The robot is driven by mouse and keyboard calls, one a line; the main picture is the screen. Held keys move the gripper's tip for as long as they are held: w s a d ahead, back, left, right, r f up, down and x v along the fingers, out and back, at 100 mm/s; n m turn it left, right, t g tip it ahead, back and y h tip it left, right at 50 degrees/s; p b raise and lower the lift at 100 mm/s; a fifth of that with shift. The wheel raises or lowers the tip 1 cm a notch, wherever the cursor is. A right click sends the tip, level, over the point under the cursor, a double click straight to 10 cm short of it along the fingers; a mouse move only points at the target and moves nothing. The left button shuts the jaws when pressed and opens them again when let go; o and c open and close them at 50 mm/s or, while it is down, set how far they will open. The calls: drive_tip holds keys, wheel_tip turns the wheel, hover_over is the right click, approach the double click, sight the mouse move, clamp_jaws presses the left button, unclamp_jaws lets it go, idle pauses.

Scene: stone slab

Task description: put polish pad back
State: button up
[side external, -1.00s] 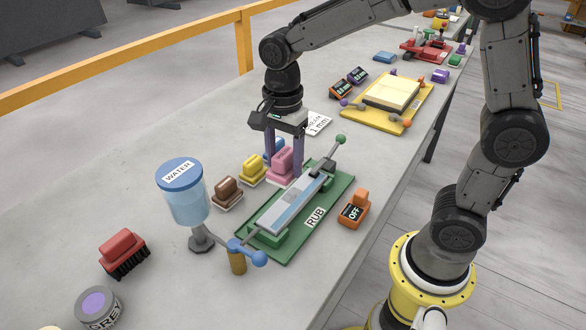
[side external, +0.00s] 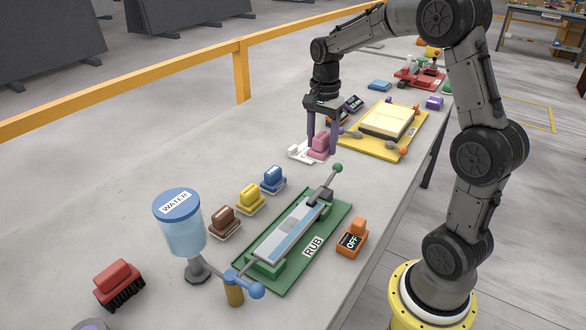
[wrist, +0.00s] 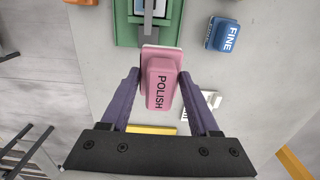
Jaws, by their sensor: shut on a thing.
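The pink polish pad (side external: 319,143), marked POLISH in the wrist view (wrist: 160,90), is between the two purple fingers of my gripper (side external: 321,150). In the wrist view my gripper (wrist: 160,78) is shut on its sides. In the side external view the pad appears at a white plate or card (side external: 297,153), partly hidden by the pad and fingers. I cannot tell whether the pad touches it. The white piece also shows right of the pad in the wrist view (wrist: 212,101).
The blue (side external: 273,180), yellow (side external: 250,199) and brown (side external: 224,221) pads stand in a row beside the green RUB rig (side external: 339,218). The yellow board (side external: 409,135) and small dark display boxes (side external: 354,103) lie beyond my gripper. Bare slab lies left of the pads.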

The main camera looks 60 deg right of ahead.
drive_tip(key=w+d+f, duration=0.1)
drive_tip(key=w+f, duration=0.1)
drive_tip(key=w, duration=0.1)
drive_tip(key=w+d+f, duration=0.2)
drive_tip(key=w+f, duration=0.1)
drive_tip(key=w, duration=0.1)
drive_tip(key=w+d+f, duration=0.2)
drive_tip(key=w+f, duration=0.1)
drive_tip(key=w, duration=0.1)
drive_tip(key=shift+w+d+f, duration=0.15)
drive_tip(key=shift+w+f, duration=0.05)
drive_tip(key=shift+f, duration=0.05)
drive_tip(key=shift+w+d+f, duration=0.25)
drive_tip(key=shift+w+f, duration=0.25)
drive_tip(key=shift+f, duration=1.7)
drive_tip(key=shift+f, duration=0.2)
drive_tip(key=o, duration=1.2)
drive_tip(key=shift+r, duration=0.15)
